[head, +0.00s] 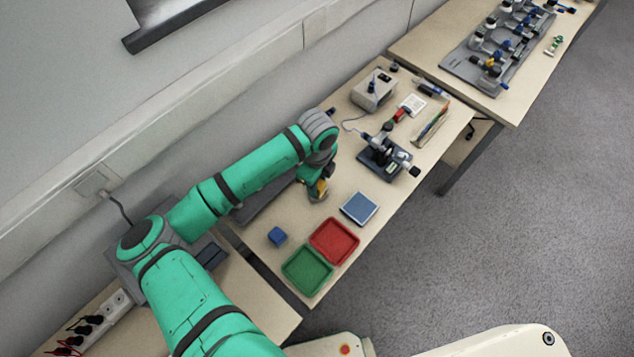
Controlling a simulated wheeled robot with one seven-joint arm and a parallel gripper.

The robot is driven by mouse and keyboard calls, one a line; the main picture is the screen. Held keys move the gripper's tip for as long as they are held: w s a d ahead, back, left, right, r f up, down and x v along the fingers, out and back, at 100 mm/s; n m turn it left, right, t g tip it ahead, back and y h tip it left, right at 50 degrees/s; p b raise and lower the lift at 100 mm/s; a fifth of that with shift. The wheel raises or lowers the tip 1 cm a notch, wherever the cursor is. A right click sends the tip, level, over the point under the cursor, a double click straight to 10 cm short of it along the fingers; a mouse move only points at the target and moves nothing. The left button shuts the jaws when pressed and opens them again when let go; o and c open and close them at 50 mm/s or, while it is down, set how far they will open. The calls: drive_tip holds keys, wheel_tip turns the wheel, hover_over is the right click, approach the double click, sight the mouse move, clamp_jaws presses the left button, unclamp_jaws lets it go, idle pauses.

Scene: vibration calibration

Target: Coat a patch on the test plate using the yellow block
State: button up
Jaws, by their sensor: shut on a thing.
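My gripper (318,192) points down over the middle table, left of the flat blue square. It is shut on a small yellow thing (322,186), which looks like the yellow block and is partly hidden by the fingers. I cannot tell whether it touches the surface below. A flat blue square with a pale rim (359,208) lies to the right of my gripper, near the table's front edge. I cannot tell for certain whether this is the test plate. No coated patch can be made out.
A blue block (277,236), a red tray (334,241) and a green tray (307,269) are at the table's near end. A dark microscope-like device (384,156) and a grey box (373,92) stand farther back. Bare tabletop (345,175) lies right of my gripper.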

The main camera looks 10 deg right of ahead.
drive_tip(key=shift+f, duration=0.6)
idle(1.7)
drive_tip(key=shift+d+r, duration=0.1)
drive_tip(key=shift+r, duration=3.5)
